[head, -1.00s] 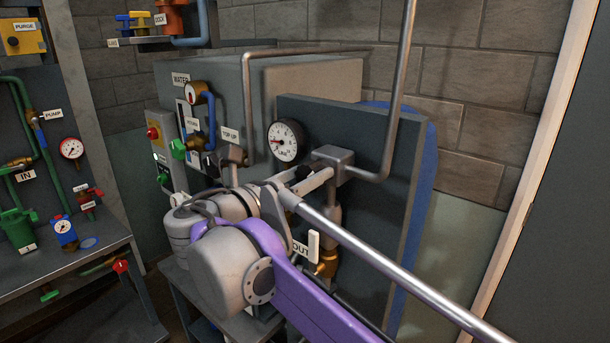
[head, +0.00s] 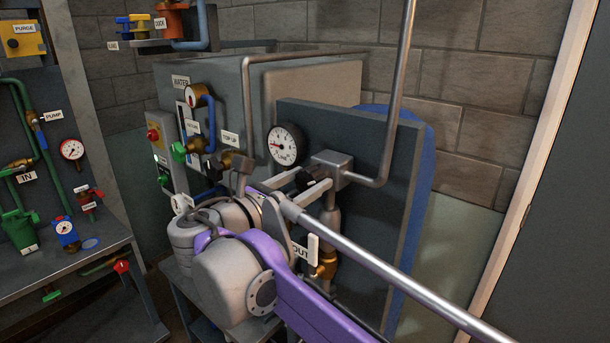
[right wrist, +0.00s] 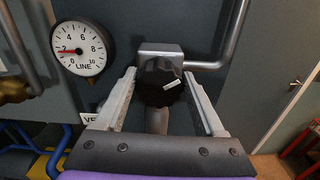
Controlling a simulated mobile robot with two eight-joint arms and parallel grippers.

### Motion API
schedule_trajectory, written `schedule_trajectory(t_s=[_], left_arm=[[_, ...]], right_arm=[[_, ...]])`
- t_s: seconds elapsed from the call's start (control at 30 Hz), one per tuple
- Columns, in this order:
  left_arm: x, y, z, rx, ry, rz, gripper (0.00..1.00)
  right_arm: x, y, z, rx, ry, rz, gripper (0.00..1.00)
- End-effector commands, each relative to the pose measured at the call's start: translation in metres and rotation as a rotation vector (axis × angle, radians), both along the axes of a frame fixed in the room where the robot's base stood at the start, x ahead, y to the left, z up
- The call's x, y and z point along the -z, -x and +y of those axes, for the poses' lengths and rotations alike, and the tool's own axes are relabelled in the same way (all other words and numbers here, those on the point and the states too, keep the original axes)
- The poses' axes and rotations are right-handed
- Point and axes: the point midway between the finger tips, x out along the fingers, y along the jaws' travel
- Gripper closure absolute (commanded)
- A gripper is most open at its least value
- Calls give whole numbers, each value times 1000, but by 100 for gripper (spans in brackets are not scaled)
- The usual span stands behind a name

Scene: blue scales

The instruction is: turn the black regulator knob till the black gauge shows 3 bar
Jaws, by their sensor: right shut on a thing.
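The black-rimmed gauge (head: 286,144) marked LINE has a white face and a red needle. It shows larger in the right wrist view (right wrist: 83,48), where the needle points left, close to the 2. My right gripper (right wrist: 160,76) is shut on the knob, one pale finger on each side. In the head view the right gripper (head: 320,179) partly hides the knob. My left gripper is not in view.
A grey pipe (head: 402,90) runs up from the block (head: 331,168) in front of the dark panel (head: 400,215). An OUT label and brass fitting (head: 327,264) sit below. A bench with green pipes and gauges (head: 71,150) stands at left. A door is at right.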

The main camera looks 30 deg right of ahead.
Motion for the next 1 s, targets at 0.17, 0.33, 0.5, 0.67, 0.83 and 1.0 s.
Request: schedule_trajectory(t_s=[0.17,0.33,0.5,0.67,0.83,1.0], left_arm=[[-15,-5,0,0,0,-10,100],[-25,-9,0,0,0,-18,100],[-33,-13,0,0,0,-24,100],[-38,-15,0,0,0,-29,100],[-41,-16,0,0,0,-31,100],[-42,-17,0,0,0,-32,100]], right_arm=[[-2,1,-1,1,-63,-146,84],[-2,2,-1,1,-116,-275,84],[-1,3,-1,1,-159,-378,84],[0,3,-1,1,-188,-448,84],[1,4,-2,0,-205,-491,84],[2,4,-2,0,-212,-507,84]])
